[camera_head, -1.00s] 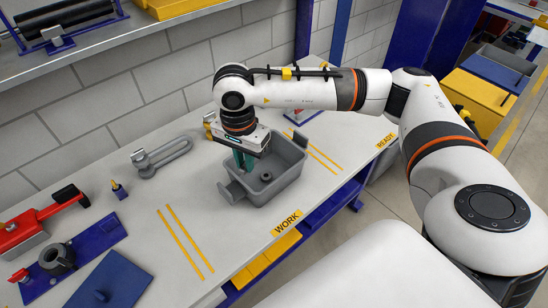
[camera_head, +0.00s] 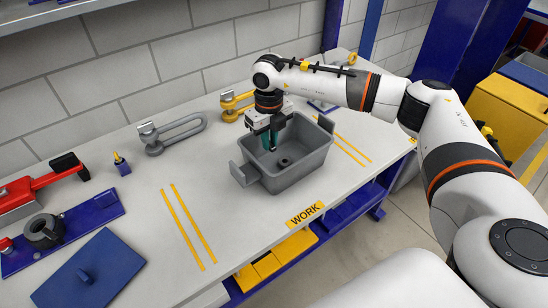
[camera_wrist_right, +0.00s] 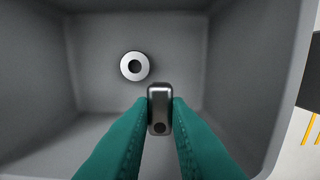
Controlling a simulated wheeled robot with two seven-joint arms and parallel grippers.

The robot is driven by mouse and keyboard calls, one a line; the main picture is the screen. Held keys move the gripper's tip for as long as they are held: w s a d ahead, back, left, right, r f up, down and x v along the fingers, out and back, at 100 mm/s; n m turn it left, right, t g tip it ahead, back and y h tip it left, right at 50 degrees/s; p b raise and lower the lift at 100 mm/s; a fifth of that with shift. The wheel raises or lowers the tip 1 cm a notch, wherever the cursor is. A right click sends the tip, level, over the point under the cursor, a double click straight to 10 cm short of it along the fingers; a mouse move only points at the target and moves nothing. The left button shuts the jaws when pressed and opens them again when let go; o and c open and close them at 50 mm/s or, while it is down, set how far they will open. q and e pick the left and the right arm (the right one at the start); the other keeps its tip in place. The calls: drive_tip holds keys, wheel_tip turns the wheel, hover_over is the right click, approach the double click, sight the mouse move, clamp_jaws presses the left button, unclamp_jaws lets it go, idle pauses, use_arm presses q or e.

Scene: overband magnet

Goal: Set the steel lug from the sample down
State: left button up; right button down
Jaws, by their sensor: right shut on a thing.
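My right gripper (camera_head: 268,142) reaches down into a grey open bin (camera_head: 303,176) on the workbench. In the right wrist view its teal fingers (camera_wrist_right: 160,112) are shut on the steel lug (camera_wrist_right: 160,107), a small dark metal block with a rounded end and a hole. The lug is over the bin floor (camera_wrist_right: 105,98). I cannot tell whether it touches the floor. In the head view the fingers hide the lug. A round metal ring (camera_wrist_right: 135,66) lies on the bin floor beside the lug, apart from it. My left gripper is not in view.
Grey (camera_head: 175,133) and yellow (camera_head: 235,105) shackle-like parts lie behind and left of the bin. A blue plate (camera_head: 92,275), a blue base with a clamp (camera_head: 100,210) and a red tool (camera_head: 35,192) are at the left. Bench between yellow stripes (camera_head: 188,227) and bin is clear.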

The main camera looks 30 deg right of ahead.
sight(270, 163)
wheel_tip(270, 163, down, 6)
drive_tip(key=shift+r, duration=0.1)
idle(0.4)
drive_tip(key=shift+f, duration=0.2)
drive_tip(key=c, duration=1.4)
unclamp_jaws()
drive_tip(key=shift+o, duration=0.2)
drive_tip(key=shift+r, duration=0.1)
